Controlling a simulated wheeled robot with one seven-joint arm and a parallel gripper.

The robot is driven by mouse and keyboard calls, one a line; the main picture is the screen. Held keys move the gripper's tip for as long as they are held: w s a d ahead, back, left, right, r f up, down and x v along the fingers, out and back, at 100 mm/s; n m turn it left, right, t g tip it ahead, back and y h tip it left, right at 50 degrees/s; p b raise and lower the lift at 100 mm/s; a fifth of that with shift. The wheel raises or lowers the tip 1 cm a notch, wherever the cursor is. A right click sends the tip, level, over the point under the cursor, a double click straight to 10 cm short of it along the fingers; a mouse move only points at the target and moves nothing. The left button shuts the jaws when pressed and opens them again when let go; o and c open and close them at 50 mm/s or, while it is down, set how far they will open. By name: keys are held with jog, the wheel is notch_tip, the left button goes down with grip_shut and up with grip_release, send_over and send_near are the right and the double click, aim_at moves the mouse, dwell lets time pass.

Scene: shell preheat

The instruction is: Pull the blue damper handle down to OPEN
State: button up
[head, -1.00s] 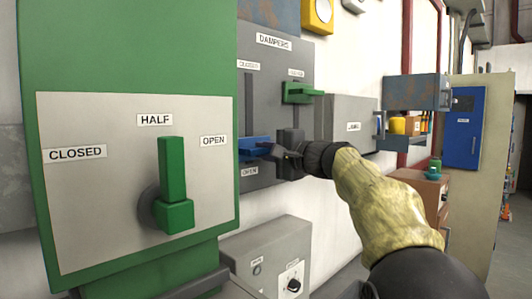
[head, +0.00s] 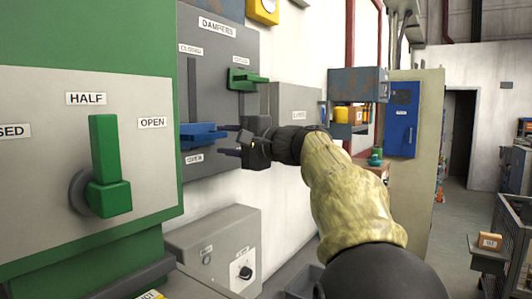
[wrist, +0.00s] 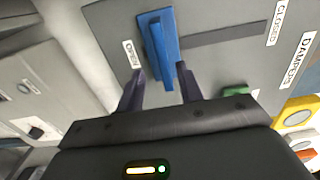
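The blue damper handle (head: 202,135) sits at the low end of its slot on the grey DAMPERS panel (head: 222,45), just above the OPEN label (head: 195,158). In the wrist view the blue handle (wrist: 157,40) is beside the OPEN label (wrist: 132,54), with the empty slot running towards CLOSED (wrist: 280,22). My gripper (head: 231,140) is open, just right of the handle's outer end in the head view. In the wrist view the fingertips (wrist: 160,88) are spread on either side of the handle's near end, with gaps visible. I see no grip on it.
A green damper handle (head: 246,79) sticks out higher on the same panel, near a CLOSED label. A large green lever (head: 108,170) stands at HALF on the green cabinet at left. A grey control box (head: 215,248) is below.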

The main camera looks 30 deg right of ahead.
jog(key=b+v, duration=0.2)
jog(key=v, duration=0.9)
jog(key=shift+d+f+b, duration=0.15)
jog(key=shift+d+b, duration=0.05)
jog(key=shift+b, duration=0.2)
jog(key=shift+w+f, duration=0.1)
